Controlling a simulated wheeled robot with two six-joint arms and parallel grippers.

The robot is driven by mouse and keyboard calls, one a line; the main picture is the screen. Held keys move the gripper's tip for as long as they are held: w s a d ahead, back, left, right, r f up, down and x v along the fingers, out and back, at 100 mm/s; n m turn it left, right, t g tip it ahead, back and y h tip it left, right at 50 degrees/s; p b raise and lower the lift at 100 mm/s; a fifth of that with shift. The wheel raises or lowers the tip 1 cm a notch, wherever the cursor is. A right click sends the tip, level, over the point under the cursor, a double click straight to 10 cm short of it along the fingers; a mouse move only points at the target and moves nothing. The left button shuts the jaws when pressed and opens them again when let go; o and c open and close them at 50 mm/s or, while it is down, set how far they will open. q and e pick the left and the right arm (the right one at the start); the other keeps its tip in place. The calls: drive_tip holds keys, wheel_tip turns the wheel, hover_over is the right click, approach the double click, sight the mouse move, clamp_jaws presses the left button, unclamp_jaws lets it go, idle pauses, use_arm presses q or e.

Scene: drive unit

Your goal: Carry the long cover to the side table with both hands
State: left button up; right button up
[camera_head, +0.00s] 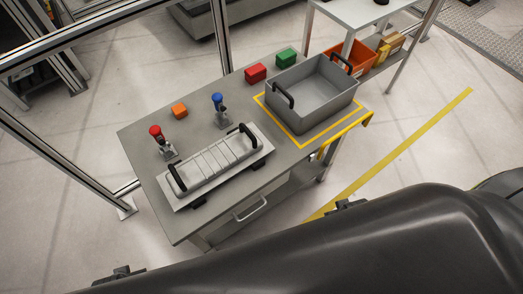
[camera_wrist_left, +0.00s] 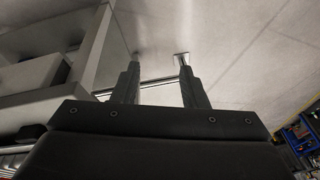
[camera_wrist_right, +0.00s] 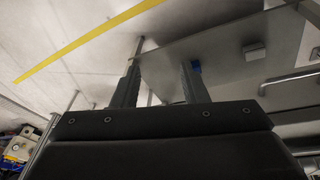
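The long cover (camera_head: 213,163) is a light grey ribbed piece with a black handle at each end. It lies on a flat pale plate on the grey workbench (camera_head: 140,143). Nothing holds it. My left gripper (camera_wrist_left: 158,66) is open and empty in the left wrist view, with bare floor beyond its fingers. My right gripper (camera_wrist_right: 160,66) is open and empty in the right wrist view. Neither gripper can be made out clearly in the head view, and neither is at the cover. A white-topped table (camera_head: 358,12) stands at the upper right; I cannot tell if it is the side table.
A red-knobbed clamp (camera_head: 156,131) and a blue-knobbed clamp (camera_head: 217,98) stand behind the cover. A grey bin (camera_head: 310,95) with black handles sits inside a yellow outline. Orange, red (camera_head: 256,73) and green blocks lie along the far edge. Metal frame posts stand left.

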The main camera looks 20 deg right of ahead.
use_arm(q)
wheel_tip(320, 180, up, 12)
drive_tip(key=w+p, duration=0.1)
use_arm(e)
wheel_tip(320, 180, up, 13)
drive_tip(key=w+a, duration=0.1)
drive_tip(key=a, duration=0.1)
use_arm(q)
wheel_tip(320, 180, up, 12)
drive_tip(key=n+g+h+p, duration=0.1)
drive_tip(key=n+g+h, duration=0.1)
drive_tip(key=n+h, duration=0.15)
hover_over(172, 170)
drive_tip(key=a, duration=0.3)
use_arm(e)
wheel_tip(172, 170, up, 11)
drive_tip(key=n+g+y, duration=0.4)
hover_over(249, 132)
drive_tip(key=w+d, duration=0.1)
drive_tip(key=d, duration=0.2)
use_arm(q)
drive_tip(key=shift+s+a+f+m, duration=0.1)
drive_tip(key=shift+s+f+m, duration=0.15)
drive_tip(key=shift+s, duration=0.15)
use_arm(e)
drive_tip(key=shift+w, duration=0.1)
use_arm(q)
drive_tip(key=shift+f, duration=0.1)
use_arm(e)
drive_tip(key=shift+f, duration=0.15)
